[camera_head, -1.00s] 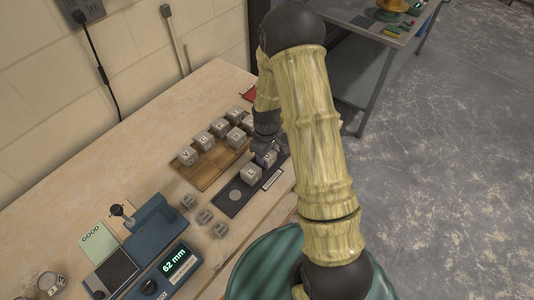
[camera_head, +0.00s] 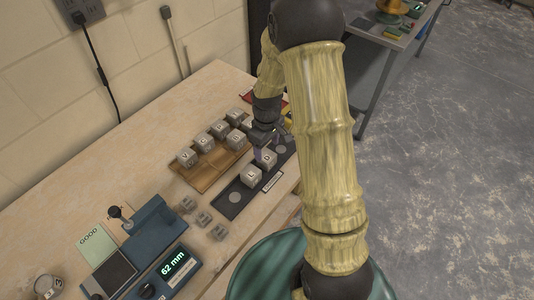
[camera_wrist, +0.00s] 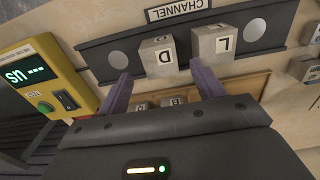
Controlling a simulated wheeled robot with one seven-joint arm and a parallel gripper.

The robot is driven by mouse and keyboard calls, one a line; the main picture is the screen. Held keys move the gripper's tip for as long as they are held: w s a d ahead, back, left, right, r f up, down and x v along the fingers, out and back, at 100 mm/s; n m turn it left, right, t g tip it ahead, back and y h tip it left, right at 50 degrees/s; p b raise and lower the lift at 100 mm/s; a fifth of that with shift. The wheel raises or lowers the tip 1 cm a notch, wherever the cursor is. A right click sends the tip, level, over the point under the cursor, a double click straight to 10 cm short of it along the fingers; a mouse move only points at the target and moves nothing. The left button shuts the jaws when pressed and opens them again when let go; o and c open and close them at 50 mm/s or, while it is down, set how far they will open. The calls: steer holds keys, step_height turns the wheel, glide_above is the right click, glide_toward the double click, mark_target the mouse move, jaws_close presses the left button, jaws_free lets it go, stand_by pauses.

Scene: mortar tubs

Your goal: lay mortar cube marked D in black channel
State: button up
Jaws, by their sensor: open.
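The grey mortar cube marked D (camera_head: 269,158) sits upright in the black channel (camera_head: 224,208), beside the cube marked L (camera_head: 250,176). In the wrist view the D cube (camera_wrist: 158,57) stands between a round grey disc on the left and the L cube (camera_wrist: 222,43) on the right, with a narrow gap between the two cubes. My gripper (camera_head: 269,146) is open and empty, close to the D cube. In the wrist view its purple fingers (camera_wrist: 163,82) are spread apart, with their tips just short of the D cube and L cube.
A wooden tray (camera_head: 198,180) with several lettered cubes lies beside the channel. A blue gauge reading 62 mm (camera_head: 174,264) stands at the front. A yellow device (camera_wrist: 45,75) is close to my gripper's left.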

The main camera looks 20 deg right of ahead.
mark_target(267, 156)
step_height(267, 156, up, 6)
steer(key=shift+r+b, duration=0.25)
steer(key=shift+b, duration=0.1)
stand_by(0.4)
steer(key=s+r+m+t, duration=0.1)
steer(key=s+r+m, duration=0.1)
steer(key=s, duration=0.5)
steer(key=s+r+m+t, duration=0.1)
steer(key=s+r+m, duration=0.2)
steer(key=s+m, duration=0.2)
steer(key=shift+s+r+t, duration=0.3)
steer(key=shift+s+r, duration=0.05)
steer(key=shift+s, duration=0.85)
